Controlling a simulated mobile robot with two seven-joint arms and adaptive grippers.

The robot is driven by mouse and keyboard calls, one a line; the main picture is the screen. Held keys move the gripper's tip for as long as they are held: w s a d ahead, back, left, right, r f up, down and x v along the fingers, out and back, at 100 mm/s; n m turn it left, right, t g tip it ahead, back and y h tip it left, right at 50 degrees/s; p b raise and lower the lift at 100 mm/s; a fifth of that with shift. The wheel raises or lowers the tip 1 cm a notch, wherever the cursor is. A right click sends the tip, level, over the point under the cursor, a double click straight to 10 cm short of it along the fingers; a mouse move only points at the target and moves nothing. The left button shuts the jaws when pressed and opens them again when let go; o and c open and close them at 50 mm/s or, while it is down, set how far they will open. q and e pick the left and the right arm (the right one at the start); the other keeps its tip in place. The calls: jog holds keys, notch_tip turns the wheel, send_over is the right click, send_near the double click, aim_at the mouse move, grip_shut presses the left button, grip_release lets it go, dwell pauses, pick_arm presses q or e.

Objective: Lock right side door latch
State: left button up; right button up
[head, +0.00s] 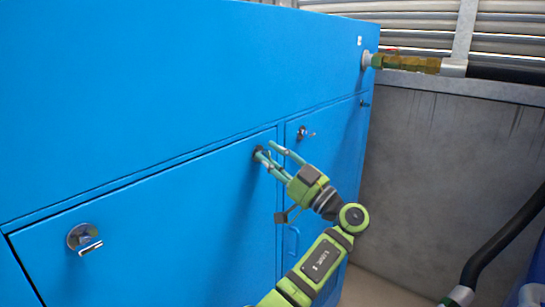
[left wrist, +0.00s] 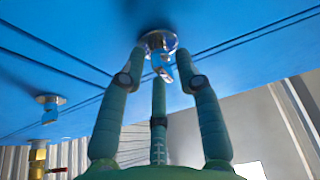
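A round silver latch (left wrist: 160,40) with a small handle is on the blue door straight ahead of my left gripper. In the head view this latch (head: 259,153) is mostly hidden behind the fingertips, at the upper right corner of the wide door. My left gripper (head: 268,150) is open, its green fingers spread and pointing at the door. In the left wrist view the fingers (left wrist: 162,72) surround the latch handle with gaps visible; I cannot tell whether any touches it. My right gripper is not in view.
Another latch (head: 84,238) is at the wide door's left. A third latch (head: 303,132) is on the narrow door right of my gripper. A brass valve (head: 405,63) sticks out of the cabinet's right end. A grey wall (head: 440,160) stands to the right.

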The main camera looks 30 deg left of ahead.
pick_arm(q)
grip_shut()
